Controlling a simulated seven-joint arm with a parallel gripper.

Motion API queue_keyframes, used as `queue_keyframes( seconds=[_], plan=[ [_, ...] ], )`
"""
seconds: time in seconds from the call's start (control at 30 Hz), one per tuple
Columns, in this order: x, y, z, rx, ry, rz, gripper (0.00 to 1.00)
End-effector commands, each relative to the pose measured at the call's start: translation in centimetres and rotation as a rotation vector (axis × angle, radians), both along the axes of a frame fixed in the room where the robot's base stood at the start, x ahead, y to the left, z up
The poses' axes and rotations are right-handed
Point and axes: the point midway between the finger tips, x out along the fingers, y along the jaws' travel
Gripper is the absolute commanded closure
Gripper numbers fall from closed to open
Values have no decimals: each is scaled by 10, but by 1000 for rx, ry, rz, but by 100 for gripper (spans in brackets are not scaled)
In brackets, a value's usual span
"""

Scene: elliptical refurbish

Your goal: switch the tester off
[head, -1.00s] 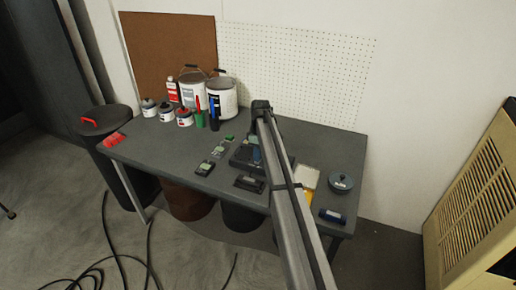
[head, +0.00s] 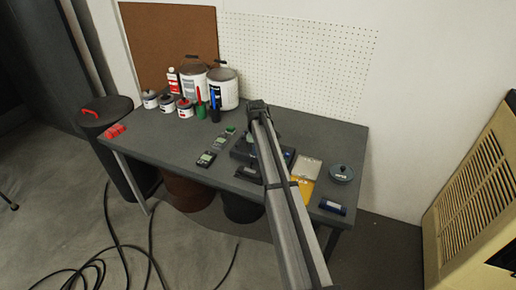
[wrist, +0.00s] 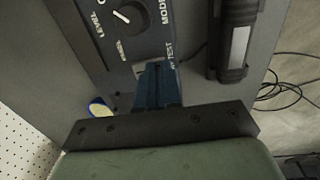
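The tester is a dark box on the workbench, partly hidden behind my arm in the head view (head: 243,152). In the wrist view its panel (wrist: 110,45) fills the upper middle, with a round knob (wrist: 129,17) and white lettering including LEVEL, MODE and TEST. My gripper (wrist: 157,68) shows as blue fingers close together, looking shut with nothing visible between them. The fingertips overlap the panel's lower edge near the TEST lettering and hide what lies beneath. I cannot tell whether they touch it. In the head view the gripper is hidden near the tester.
A dark device with a pale label (wrist: 239,42) lies beside the tester. Small handheld meters (head: 206,159) lie left of the tester. Paint cans (head: 223,90) stand behind.

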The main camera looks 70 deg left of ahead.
Motion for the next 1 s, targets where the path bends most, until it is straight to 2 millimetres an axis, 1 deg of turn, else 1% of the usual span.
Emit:
queue_keyframes(
  seconds=[0.03, 0.1, 0.47, 0.83, 1.0],
  plan=[
    [-1, -3, -10, -15, 6, 0, 100],
    [-1, -3, -11, -16, 6, -1, 100],
    [0, -2, -10, -20, 9, -2, 100],
    [12, 10, -9, -14, 4, -1, 100],
    [14, 11, -5, -11, 0, -2, 100]
  ],
)
